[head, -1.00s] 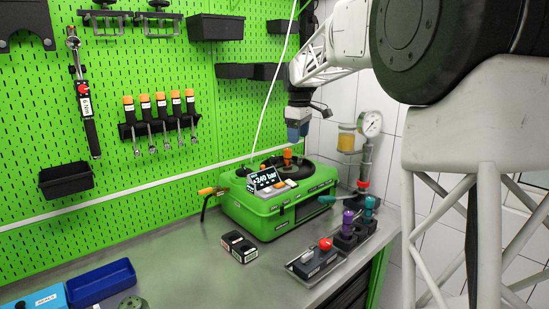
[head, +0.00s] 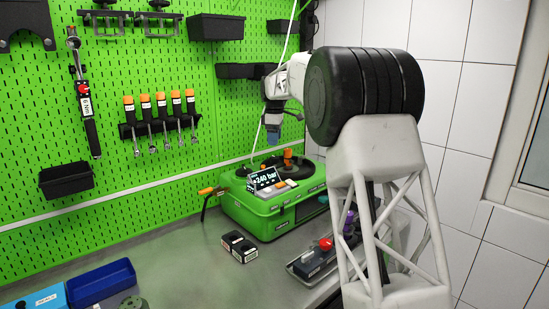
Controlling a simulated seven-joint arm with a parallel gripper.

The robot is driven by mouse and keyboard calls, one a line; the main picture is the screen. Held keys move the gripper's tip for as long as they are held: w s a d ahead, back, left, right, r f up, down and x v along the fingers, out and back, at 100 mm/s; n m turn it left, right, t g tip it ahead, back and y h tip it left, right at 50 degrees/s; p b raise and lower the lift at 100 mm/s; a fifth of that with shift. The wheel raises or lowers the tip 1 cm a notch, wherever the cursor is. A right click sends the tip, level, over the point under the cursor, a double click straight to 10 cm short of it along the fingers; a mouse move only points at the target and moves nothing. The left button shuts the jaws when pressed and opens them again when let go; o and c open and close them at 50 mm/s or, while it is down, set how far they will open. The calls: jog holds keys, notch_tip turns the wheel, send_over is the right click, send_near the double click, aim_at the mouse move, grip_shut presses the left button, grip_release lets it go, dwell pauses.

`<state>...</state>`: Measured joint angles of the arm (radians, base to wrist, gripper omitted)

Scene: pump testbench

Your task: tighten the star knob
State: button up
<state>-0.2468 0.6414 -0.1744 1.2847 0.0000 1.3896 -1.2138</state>
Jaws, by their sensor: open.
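My gripper (head: 274,138), with blue-grey fingers, is open and points down above the green pump case (head: 268,221). It is apart from everything, and I see nothing between its fingers. An orange knob (head: 287,157) stands upright on top of the case, below and to the right of my gripper in the picture. A grey-green lobed piece (head: 134,303) lies at the bottom edge, partly cut off. I cannot tell for sure which of these is the star knob. The case's display (head: 263,179) reads +240 bar.
A small black box (head: 239,246) lies before the case. A tray (head: 300,270) with a red-topped part is at right, partly hidden by my arm. A blue bin (head: 101,284) is at lower left. Tools hang on the green pegboard (head: 140,190).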

aim_at(275, 157)
jog(key=shift+f, duration=0.2)
jog(key=shift+f, duration=3.75)
jog(key=shift+c, duration=0.3)
jog(key=c, duration=0.9)
jog(key=shift+o, duration=0.2)
